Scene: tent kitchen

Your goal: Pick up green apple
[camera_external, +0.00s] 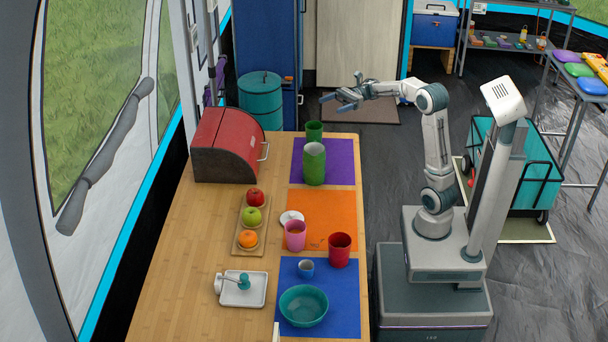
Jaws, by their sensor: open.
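The green apple (251,216) sits on a narrow wooden tray (242,243), between a red apple (255,197) behind it and an orange (247,239) in front of it. The tray lies on the wooden table left of the orange mat. My gripper (335,98) is open and empty. It is raised at the far end of the table, well above and away from the green apple, pointing left.
A pink cup (295,235), a red cup (339,249) and a white lid-like disc (291,219) are right of the tray. A green vase (314,163) and a red bread box (226,145) stand farther back. The table left of the tray is clear.

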